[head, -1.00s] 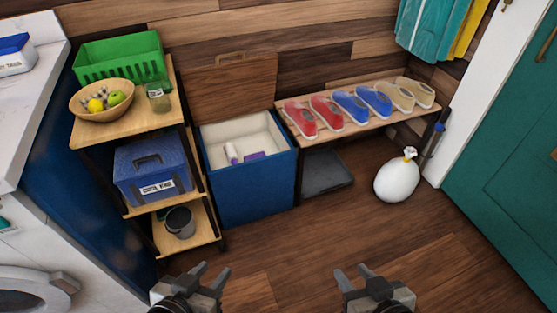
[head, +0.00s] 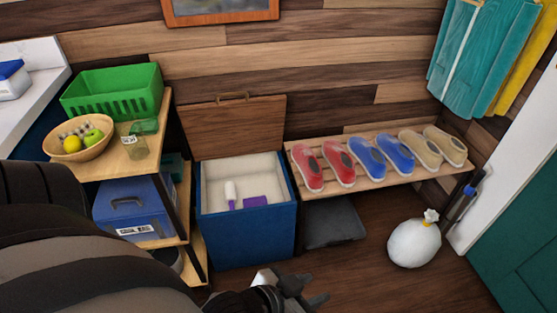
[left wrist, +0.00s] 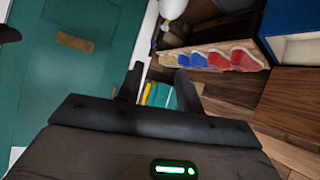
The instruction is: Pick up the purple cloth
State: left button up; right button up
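The purple cloth (head: 256,202) lies inside the open blue chest (head: 246,241), on its pale floor near the front right. A white bottle (head: 231,196) with a purple lower part stands or leans just left of it; I cannot tell which. My left gripper (head: 316,289) is low in the head view, in front of the chest and apart from the cloth. Its two fingers are spread and empty in the left wrist view (left wrist: 159,78), which looks toward the shoes and the teal door. My right gripper is out of view.
The chest's wooden lid (head: 231,127) stands open against the wall. A shelf with a fruit bowl (head: 83,137), green basket (head: 112,92) and blue toolbox (head: 133,210) is left of it. A shoe rack (head: 378,177) and white bag (head: 414,243) are right.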

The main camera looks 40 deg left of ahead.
aim_at(261, 200)
jog(key=i, duration=0.75)
jog(key=u, duration=2.75)
jog(key=i, duration=0.5)
